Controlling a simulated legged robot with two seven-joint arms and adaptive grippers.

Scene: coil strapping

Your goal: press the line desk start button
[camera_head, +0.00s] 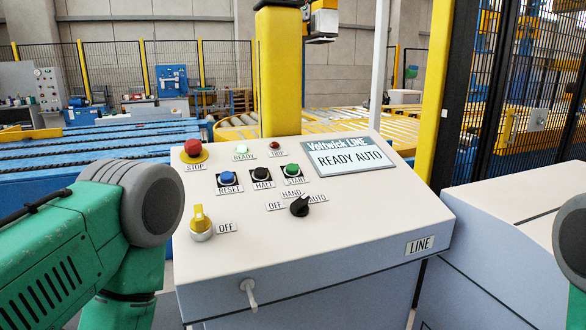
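The line desk (360,228) stands in front of me with a sloped cream panel and a LINE label. The green START button (292,170) sits on a black base in the upper middle of the panel, with its label just below it. Nothing covers it or touches it. The display (350,159) reads "Voltwick LINE" and "READY AUTO". The READY lamp (241,149) is lit green. My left arm's green and grey links show at the left, and a small grey part of my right arm shows at the right edge. Neither gripper is in the picture.
Beside START are a black HALT button (261,173), a blue RESET button (227,179) and a red STOP mushroom (193,148). A black selector (300,206) and a yellow OFF switch (200,221) stand lower. A mesh fence (500,90) rises at the right.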

